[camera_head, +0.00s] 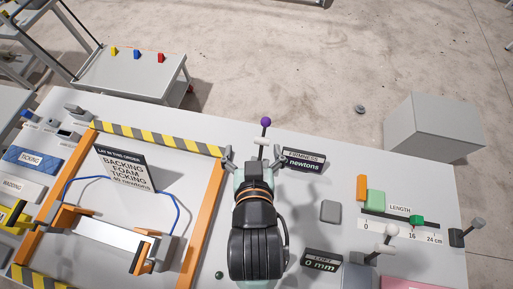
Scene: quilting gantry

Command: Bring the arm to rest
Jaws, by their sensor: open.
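My gripper (255,153) is near the middle of the picture, at the end of my arm, seen from behind and above. Its two fingers are spread wide apart, and I see nothing held between them. A lever with a purple knob (265,122) stands just beyond the gripper, in line with the gap between the fingers. I cannot tell whether the gripper touches it. My arm hides part of the table (330,180) beneath it.
Left is a frame with orange rails (204,217), striped bars (160,138) and an order sign (124,168). Right are the "newtons" display (303,161), a grey block (330,211), the "0 mm" display (321,263) and a length scale (402,232). A large grey box (433,127) stands beyond.

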